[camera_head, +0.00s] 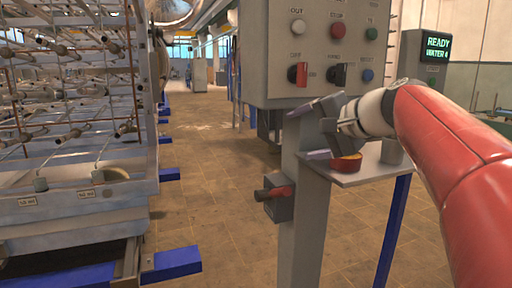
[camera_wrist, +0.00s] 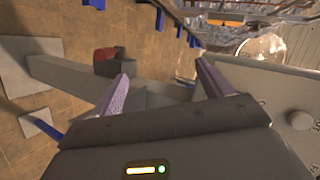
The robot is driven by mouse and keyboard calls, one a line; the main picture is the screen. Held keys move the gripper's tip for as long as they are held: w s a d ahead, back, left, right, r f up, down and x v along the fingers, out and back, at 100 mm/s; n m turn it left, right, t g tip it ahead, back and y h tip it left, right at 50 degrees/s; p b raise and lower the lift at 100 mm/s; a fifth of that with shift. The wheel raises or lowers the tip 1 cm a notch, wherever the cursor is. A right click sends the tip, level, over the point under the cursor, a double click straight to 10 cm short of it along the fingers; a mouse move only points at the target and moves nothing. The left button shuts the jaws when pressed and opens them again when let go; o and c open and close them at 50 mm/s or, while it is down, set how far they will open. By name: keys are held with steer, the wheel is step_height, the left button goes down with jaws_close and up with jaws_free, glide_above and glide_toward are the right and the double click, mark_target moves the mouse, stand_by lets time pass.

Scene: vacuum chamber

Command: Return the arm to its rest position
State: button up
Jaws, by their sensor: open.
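My red and white arm comes in from the right in the head view. My gripper (camera_head: 302,133) is at its end, in front of the post under the control panel (camera_head: 325,85), with its fingers pointing left. In the wrist view my gripper (camera_wrist: 162,75) has its two purple-grey fingers spread apart, with nothing between them. A red and yellow round object (camera_head: 346,164) sits on the small grey shelf (camera_head: 365,180), just below and behind the gripper. I cannot tell whether the lower finger touches it.
The control panel with knobs and buttons is close to the gripper. A box with a red switch (camera_head: 279,203) is on the post (camera_head: 303,235); it also shows in the wrist view (camera_wrist: 108,60). A large rack (camera_head: 75,120) stands left. The tiled floor (camera_head: 205,190) between is clear.

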steer(key=s+d+f+n+g+h, duration=0.1)
steer(key=s+f+n+g+h, duration=0.4)
steer(key=s+f, duration=2)
step_height(320, 180, down, 4)
steer(key=n+h, duration=0.3)
steer(key=shift+s+d, duration=0.3)
